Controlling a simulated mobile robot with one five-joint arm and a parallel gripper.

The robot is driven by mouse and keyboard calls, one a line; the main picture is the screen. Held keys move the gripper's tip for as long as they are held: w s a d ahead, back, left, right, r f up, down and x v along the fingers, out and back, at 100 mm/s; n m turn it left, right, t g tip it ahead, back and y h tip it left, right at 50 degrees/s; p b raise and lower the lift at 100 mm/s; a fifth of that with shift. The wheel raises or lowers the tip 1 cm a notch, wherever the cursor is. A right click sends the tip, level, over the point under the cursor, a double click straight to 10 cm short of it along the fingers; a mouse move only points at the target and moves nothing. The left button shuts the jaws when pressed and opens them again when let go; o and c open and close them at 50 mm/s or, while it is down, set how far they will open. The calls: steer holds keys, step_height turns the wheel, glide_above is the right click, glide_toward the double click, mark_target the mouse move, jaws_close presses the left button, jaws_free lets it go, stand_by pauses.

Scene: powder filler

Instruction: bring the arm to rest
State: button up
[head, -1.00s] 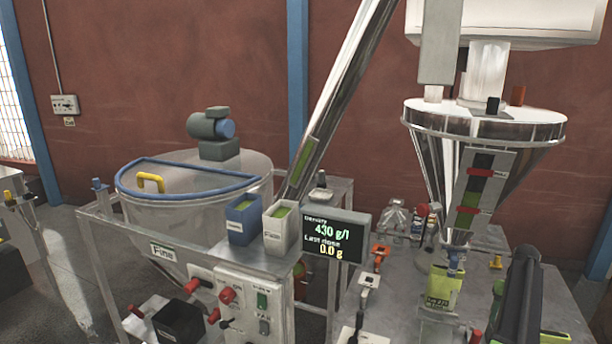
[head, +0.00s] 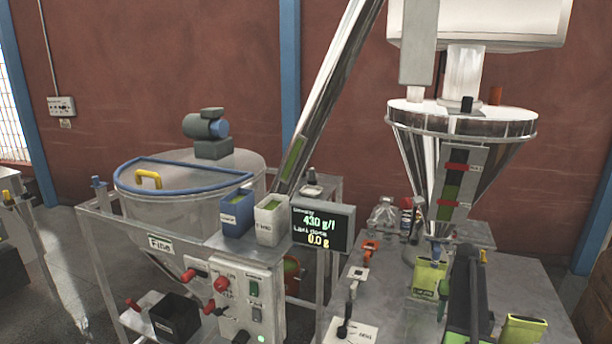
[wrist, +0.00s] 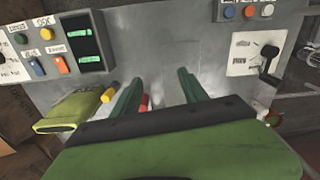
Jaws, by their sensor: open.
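My gripper (wrist: 157,80) shows in the wrist view with two dark green fingers spread apart and nothing between them. They point toward a grey metal surface with controls. In the head view my dark and green arm (head: 468,295) stands at the lower right, over the metal table. A yellow-green pouch (head: 428,278) stands beside the arm, below the funnel (head: 462,122). Another pouch (head: 522,330) is to the right of the arm.
A tub with a blue rim (head: 190,165) stands left. A blue cup (head: 237,212) and a white cup (head: 270,218) sit near the density display (head: 322,228). A steel tube (head: 325,90) slants upward. In the wrist view, a pouch (wrist: 75,110) lies left of the fingers.

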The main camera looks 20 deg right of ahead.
steer(key=w+a+n, duration=0.3)
steer(key=a, duration=2.2)
steer(key=s+a+n, duration=0.1)
steer(key=s+a, duration=0.2)
steer(key=a, duration=0.9)
steer(key=s+a+n, duration=0.1)
steer(key=s+a, duration=0.2)
steer(key=a, duration=0.9)
steer(key=shift+s+a+r+n, duration=0.25)
steer(key=shift+s+n, duration=0.05)
steer(key=shift+n, duration=0.1)
